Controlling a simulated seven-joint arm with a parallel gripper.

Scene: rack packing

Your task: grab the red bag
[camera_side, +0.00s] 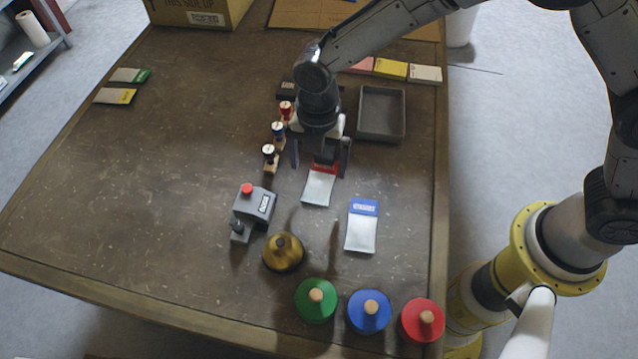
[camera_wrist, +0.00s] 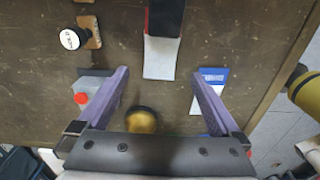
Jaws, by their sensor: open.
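The red bag (camera_side: 318,188) is a clear flat packet with a red header, lying on the table. In the wrist view the red bag (camera_wrist: 160,58) lies at the top centre, just beyond and between the fingertips, its header partly in dark shadow. My gripper (camera_side: 321,160) is open above the bag's header end in the side view, with one finger to each side. The wrist view shows my gripper (camera_wrist: 160,73) empty, its two purple fingers spread wide. How high the fingertips are above the bag is hard to tell.
A blue-headed bag (camera_side: 362,225) lies to the right. A grey device with a red button (camera_side: 254,204) and a brass bell (camera_side: 283,253) stand nearer the front. Stamps (camera_side: 270,157) stand left of my gripper, and a grey tray (camera_side: 402,115) sits behind right. The left table is mostly clear.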

